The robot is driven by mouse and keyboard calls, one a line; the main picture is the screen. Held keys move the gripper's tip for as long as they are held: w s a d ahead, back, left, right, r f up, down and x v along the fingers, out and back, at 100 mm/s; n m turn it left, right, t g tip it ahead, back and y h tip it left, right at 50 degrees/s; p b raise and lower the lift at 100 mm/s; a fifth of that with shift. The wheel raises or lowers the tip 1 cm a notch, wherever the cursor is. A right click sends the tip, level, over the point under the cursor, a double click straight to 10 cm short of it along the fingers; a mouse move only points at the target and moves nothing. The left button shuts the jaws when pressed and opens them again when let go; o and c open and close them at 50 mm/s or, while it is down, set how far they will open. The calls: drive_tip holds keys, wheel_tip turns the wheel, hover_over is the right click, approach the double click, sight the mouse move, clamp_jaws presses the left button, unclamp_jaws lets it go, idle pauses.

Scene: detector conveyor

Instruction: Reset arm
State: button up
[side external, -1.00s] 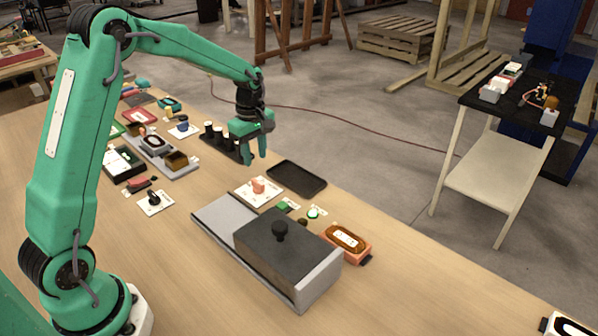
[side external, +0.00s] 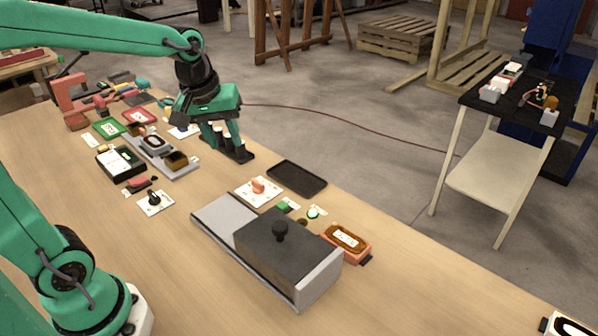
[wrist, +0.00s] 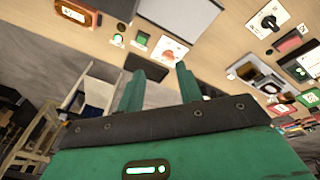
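My gripper (side external: 224,146) hangs in the middle left of the side view, in front of a dark rack (side external: 243,155) with upright pieces. My arm reaches in from the left edge. The gripper's two green fingers also show in the wrist view (wrist: 160,72), spread apart with nothing between them. The gripper is open and empty. I cannot tell its exact height above the bench; the fingers hide part of the rack.
A grey conveyor (side external: 225,214) with a dark knobbed cover (side external: 288,252) stands on the wooden bench (side external: 140,270). Beside it are a black tray (side external: 297,178), an orange box (side external: 346,243) and an orange-knob plate (side external: 258,191). Several small devices crowd the bench's far left.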

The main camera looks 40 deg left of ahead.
drive_tip(key=s+d+m+t, duration=0.2)
drive_tip(key=s+m, duration=0.6)
drive_tip(key=s, duration=0.4)
drive_tip(key=shift+s+d+r+t, duration=0.2)
drive_tip(key=shift+d+r+t, duration=0.15)
drive_tip(key=shift+d, duration=0.35)
